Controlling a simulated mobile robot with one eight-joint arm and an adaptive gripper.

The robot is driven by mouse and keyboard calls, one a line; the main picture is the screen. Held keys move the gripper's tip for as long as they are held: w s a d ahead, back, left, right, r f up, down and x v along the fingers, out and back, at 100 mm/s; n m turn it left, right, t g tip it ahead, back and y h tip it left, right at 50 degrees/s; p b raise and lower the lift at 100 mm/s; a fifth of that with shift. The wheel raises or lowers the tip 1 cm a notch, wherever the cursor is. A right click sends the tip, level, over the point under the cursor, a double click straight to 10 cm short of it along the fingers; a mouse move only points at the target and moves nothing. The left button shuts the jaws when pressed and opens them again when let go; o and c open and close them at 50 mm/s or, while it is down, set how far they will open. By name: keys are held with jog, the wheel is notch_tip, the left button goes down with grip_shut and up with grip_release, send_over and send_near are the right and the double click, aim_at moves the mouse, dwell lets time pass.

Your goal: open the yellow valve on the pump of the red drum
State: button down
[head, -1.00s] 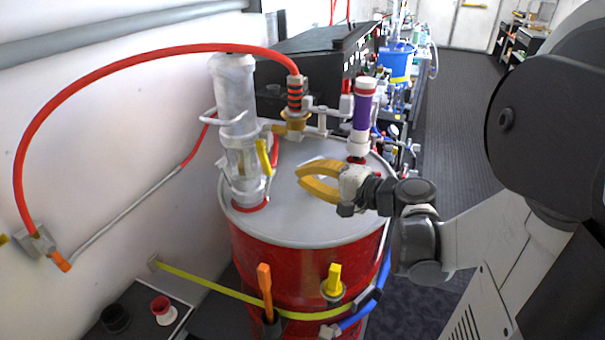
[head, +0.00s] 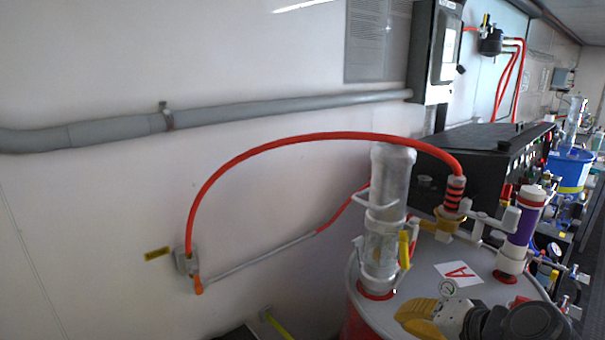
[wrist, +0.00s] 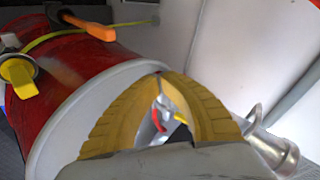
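The red drum (head: 357,318) is at the lower right of the head view, with its grey lid cut off by the frame edge. The clear and white pump (head: 390,190) stands upright on the lid. Its yellow valve lever (head: 404,249) hangs on the pump's right side. My gripper (head: 401,315) has yellow fingers and is low over the front of the lid, apart from the lever. A yellow lever (wrist: 181,118) shows through that gap, beyond the fingers.
A purple and white cylinder (head: 524,222) stands right of the pump. A black box (head: 490,150) is behind.

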jog(key=s+a+f+n+g+h, duration=0.1)
jog(key=s+a+n+g+h, duration=0.1)
jog(key=s+a+n, duration=0.3)
jog(key=m+t+y+p, duration=0.4)
jog(key=m+y, duration=0.3)
jog(key=m, duration=1.9)
send_near(407, 265)
jog(key=b+x, duration=0.4)
jog(key=x, duration=0.4)
jog(key=shift+a, duration=0.1)
